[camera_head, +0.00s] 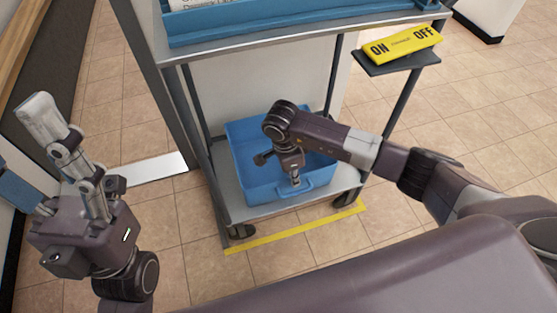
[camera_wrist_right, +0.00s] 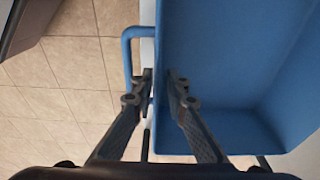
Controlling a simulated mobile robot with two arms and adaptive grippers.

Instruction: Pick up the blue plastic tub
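The blue plastic tub (camera_head: 248,150) stands upright on the lower shelf of a cart in the head view. It fills the right part of the right wrist view (camera_wrist_right: 225,60), and a handle bar (camera_wrist_right: 128,50) stands out from its wall. My right gripper (camera_head: 296,180) is down at the tub's front wall. In the wrist view its fingers (camera_wrist_right: 161,80) are close together, one inside the tub and one outside between wall and handle, shut on the wall. My left gripper (camera_head: 42,112) points up at the left, away from the tub; its finger gap is hidden.
The cart's upper shelf (camera_head: 290,47) overhangs the tub and carries a blue tray (camera_head: 250,22). Cart posts (camera_head: 200,150) stand beside the tub. A yellow ON/OFF sign (camera_head: 403,45) sits on a side ledge. Yellow tape (camera_head: 290,230) marks the tiled floor in front.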

